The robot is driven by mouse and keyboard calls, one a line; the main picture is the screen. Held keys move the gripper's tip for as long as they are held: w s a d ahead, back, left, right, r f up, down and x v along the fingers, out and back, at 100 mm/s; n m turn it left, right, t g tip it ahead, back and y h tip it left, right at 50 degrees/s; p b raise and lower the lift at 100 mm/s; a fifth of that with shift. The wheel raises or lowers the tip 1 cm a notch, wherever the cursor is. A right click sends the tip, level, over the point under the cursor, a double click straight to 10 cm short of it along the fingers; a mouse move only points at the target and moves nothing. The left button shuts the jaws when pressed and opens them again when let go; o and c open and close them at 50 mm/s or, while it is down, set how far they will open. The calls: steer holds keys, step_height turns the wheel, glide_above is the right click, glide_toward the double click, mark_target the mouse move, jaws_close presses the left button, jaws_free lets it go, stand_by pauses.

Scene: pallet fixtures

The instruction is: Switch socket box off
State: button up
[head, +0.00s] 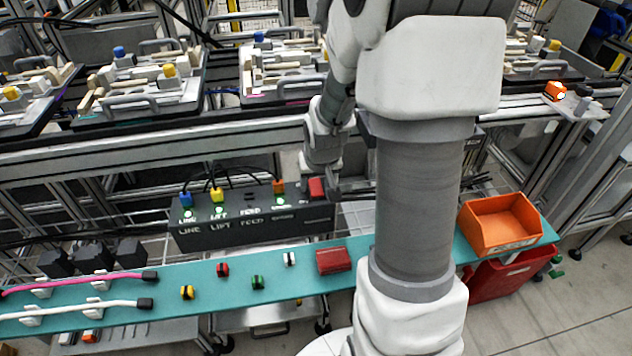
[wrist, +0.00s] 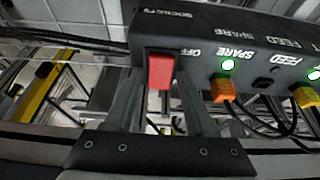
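The socket box (head: 250,228) is a long dark box with LINE, LIFT, FEED and SPARE labels. Green lights glow by LINE, LIFT and SPARE; FEED looks unlit. Its red switch (head: 316,187) is at the right end, and it also shows in the wrist view (wrist: 160,72) beside the word OFF. My gripper (wrist: 160,82) is at this end of the box, its two fingers apart, one on each side of the red switch. I cannot tell whether either finger touches it. In the head view my arm hides most of the gripper.
Blue, yellow (head: 217,195) and orange (head: 278,187) plugs with black cables stand on the box. A teal shelf (head: 205,275) in front holds small coloured parts and a red block (head: 333,260). An orange bin (head: 500,222) stands at right. A rail runs behind the box.

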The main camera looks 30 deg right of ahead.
jaws_close()
steer(key=shift+r, duration=0.1)
steer(key=shift+w+r+g+p, duration=0.15)
steer(key=shift+r+g+p, duration=0.15)
steer(key=shift+p, duration=0.8)
steer(key=p, duration=0.1)
steer(key=g+p, duration=0.1)
steer(key=p, duration=0.1)
steer(key=shift+w+d+g+y, duration=0.1)
steer(key=shift+w+g+y, duration=0.1)
steer(key=shift+g+y, duration=0.1)
steer(key=shift+w+f+g+p, duration=0.15)
steer(key=shift+g+p, duration=0.45)
steer(key=shift+p, duration=0.45)
steer(key=shift+f+g+y+p, duration=0.2)
steer(key=shift+g+y+p, duration=0.1)
steer(key=shift+g+p, duration=0.15)
steer(key=shift+o, duration=1.4)
jaws_free()
